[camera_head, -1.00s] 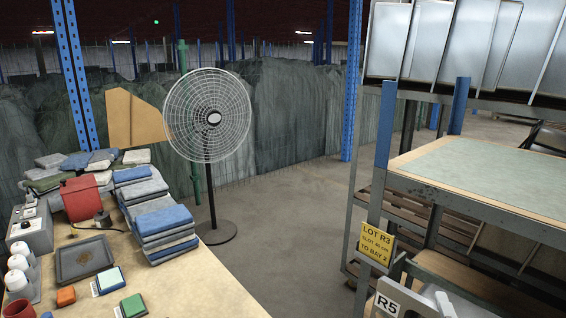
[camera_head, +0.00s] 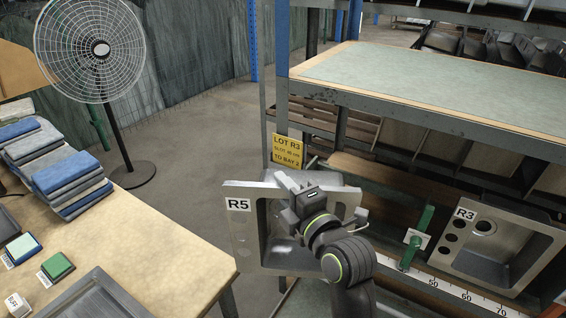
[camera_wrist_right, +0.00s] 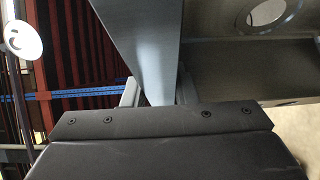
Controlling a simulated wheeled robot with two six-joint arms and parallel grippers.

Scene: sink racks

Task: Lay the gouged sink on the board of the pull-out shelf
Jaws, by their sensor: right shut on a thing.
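A grey metal sink labelled R5 (camera_head: 240,236) hangs tilted, rim side toward me, in front of the rack. My right gripper (camera_head: 296,196) is shut on its upper rim. The wrist view shows the sink's metal close up (camera_wrist_right: 150,40), between the jaws (camera_wrist_right: 155,95). No gouge can be made out on it. The pull-out shelf's board (camera_head: 430,88), grey-green with a wooden edge, lies bare behind and above the sink, to the right. A second sink labelled R3 (camera_head: 535,240) lies lower right on the rack. My left gripper is not in view.
A yellow tag reading LOT R3, TO BAY 2 (camera_head: 288,150) hangs on the rack post. A green clamp-like handle (camera_head: 418,238) and a ruler strip (camera_head: 450,290) are beside the R3 sink. A workbench with folded cloths (camera_head: 70,180) stands left; a fan (camera_head: 100,50) stands behind.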

